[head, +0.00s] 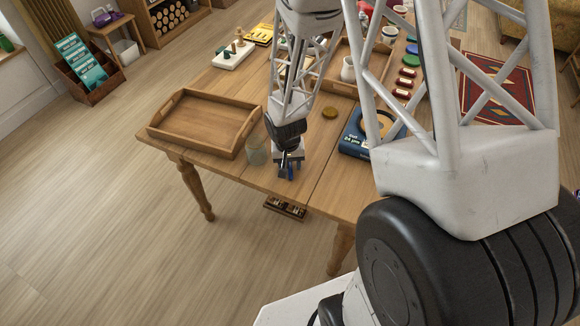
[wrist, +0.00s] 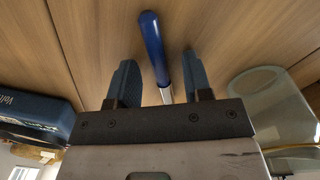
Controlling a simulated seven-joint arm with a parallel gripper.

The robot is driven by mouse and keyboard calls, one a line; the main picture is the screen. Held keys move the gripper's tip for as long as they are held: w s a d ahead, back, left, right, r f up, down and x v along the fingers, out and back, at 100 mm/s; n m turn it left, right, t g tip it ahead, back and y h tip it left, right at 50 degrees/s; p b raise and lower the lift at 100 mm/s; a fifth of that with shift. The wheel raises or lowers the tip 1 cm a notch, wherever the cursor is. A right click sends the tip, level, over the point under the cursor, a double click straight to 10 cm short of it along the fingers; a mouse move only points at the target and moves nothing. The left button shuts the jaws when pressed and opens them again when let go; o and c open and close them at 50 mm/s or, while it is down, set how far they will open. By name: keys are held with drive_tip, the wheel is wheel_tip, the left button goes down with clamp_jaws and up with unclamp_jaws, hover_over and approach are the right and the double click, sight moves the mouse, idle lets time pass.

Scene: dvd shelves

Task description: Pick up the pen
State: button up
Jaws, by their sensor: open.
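A pen with a blue barrel and a silver lower part (wrist: 153,48) lies on the wooden table, seen in the wrist view. My gripper (wrist: 158,75) is open, with one blue-grey finger on each side of the pen. The silver part runs down between the fingers, and its end is hidden behind the gripper body. I cannot tell whether either finger touches the pen. In the head view my gripper (head: 289,172) points down at the table's near edge, with a bit of blue showing at the fingers.
A clear glass (head: 256,152) stands close beside my gripper, also showing in the wrist view (wrist: 265,100). A wooden tray (head: 238,150) is to the left.

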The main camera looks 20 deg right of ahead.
sight(290, 165)
clamp_jaws()
drive_tip(key=shift+r, duration=0.15)
idle(0.4)
drive_tip(key=shift+r, duration=0.65)
wheel_tip(290, 165, up, 2)
drive_tip(key=s+a+r, duration=0.1)
drive_tip(key=s, duration=1.5)
drive_tip(key=shift+r, duration=0.25)
